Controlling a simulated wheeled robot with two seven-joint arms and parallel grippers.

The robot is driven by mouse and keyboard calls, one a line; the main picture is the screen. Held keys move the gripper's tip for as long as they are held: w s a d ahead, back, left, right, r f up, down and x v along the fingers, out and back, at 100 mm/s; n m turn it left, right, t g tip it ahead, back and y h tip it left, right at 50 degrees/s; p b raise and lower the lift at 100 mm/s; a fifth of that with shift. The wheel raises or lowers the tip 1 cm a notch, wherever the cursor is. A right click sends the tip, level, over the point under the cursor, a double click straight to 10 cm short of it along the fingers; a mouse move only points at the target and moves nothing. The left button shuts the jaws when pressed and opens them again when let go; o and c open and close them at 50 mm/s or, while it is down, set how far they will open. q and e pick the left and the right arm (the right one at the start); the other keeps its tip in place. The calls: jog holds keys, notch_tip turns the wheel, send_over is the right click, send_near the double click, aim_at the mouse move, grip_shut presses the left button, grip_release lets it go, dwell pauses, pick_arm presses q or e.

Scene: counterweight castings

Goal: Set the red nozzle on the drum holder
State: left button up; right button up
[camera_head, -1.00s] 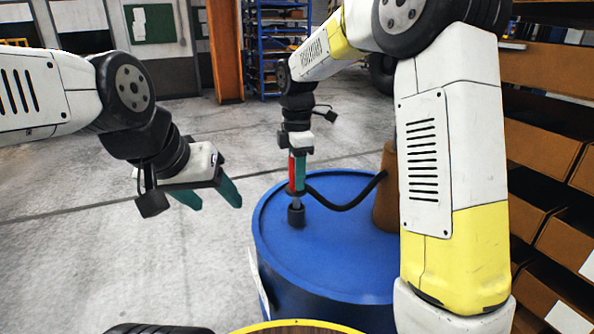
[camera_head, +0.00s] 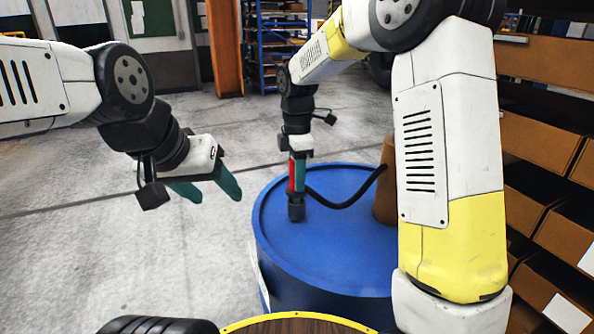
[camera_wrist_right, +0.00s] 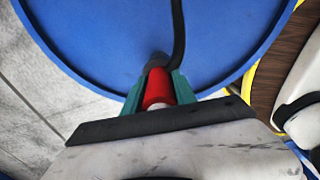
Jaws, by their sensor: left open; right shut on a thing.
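The red nozzle (camera_head: 292,176) is held upright between the green fingers of my right gripper (camera_head: 297,187), which is shut on it. It also shows in the right wrist view (camera_wrist_right: 158,88), between the fingers (camera_wrist_right: 157,86). A black hose runs from its lower part. The small dark drum holder (camera_head: 296,211) stands on the blue drum (camera_head: 330,240) directly below the nozzle. The nozzle's lower end meets or enters the holder's top; how deep is hidden. My left gripper (camera_head: 211,190) is open and empty, left of the drum over the floor.
A brown cone-like post (camera_head: 387,190) stands on the drum's right side, with the black hose (camera_head: 345,204) reaching it. Shelves with cardboard boxes (camera_head: 541,140) line the right. A yellow-rimmed round top (camera_head: 295,324) is at the front. The floor (camera_head: 120,255) at left is clear.

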jog(key=shift+f, duration=1.2)
jog(key=o, duration=1.2)
jog(key=shift+r, duration=0.1)
notch_tip(320, 180, up, 8)
jog(key=shift+f, duration=0.2)
